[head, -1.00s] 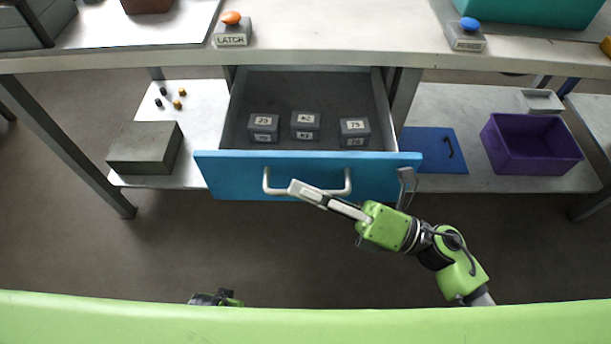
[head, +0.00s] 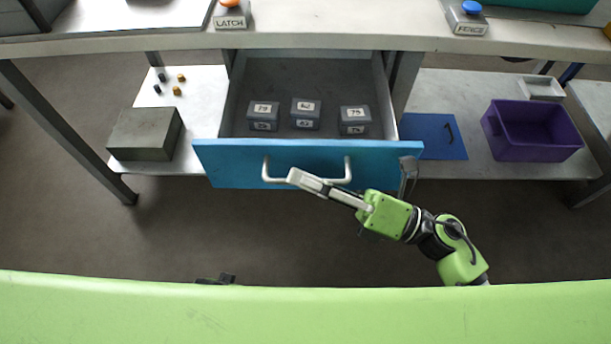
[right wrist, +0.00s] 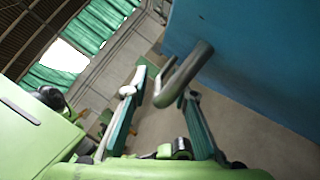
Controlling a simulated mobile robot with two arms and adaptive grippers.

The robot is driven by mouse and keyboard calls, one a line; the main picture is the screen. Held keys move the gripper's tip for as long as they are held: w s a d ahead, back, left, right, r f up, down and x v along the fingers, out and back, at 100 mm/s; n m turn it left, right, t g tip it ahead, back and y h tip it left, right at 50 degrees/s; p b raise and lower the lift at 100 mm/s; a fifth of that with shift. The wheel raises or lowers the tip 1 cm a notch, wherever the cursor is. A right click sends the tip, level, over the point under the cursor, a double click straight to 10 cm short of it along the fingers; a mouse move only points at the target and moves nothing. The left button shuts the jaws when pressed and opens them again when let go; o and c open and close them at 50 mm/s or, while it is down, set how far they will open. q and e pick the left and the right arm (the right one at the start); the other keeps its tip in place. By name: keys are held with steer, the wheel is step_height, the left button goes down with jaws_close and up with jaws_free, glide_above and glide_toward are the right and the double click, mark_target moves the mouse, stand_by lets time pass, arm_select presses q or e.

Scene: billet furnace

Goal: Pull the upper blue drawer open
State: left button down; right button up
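The blue drawer (head: 230,172) stands pulled out from under the table, its inside showing. Several small grey labelled blocks (head: 302,113) lie in it. Its pale handle (head: 268,170) is on the front face and also shows in the right wrist view (right wrist: 188,72). My right gripper (head: 294,177) is at the handle, coming in from the lower right. In the right wrist view its two fingers (right wrist: 160,92) stand apart, with the handle's bar between them and a gap on the left. Only a dark piece of my left gripper (head: 216,280) shows at the bottom; its fingers are hidden.
The table (head: 330,38) carries a LATCH button (head: 231,16) and a blue-topped button (head: 467,17). On the lower shelf are a grey block (head: 145,134), a blue panel (head: 430,137) and a purple bin (head: 532,130). The floor before the drawer is clear.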

steer(key=v, duration=1.2)
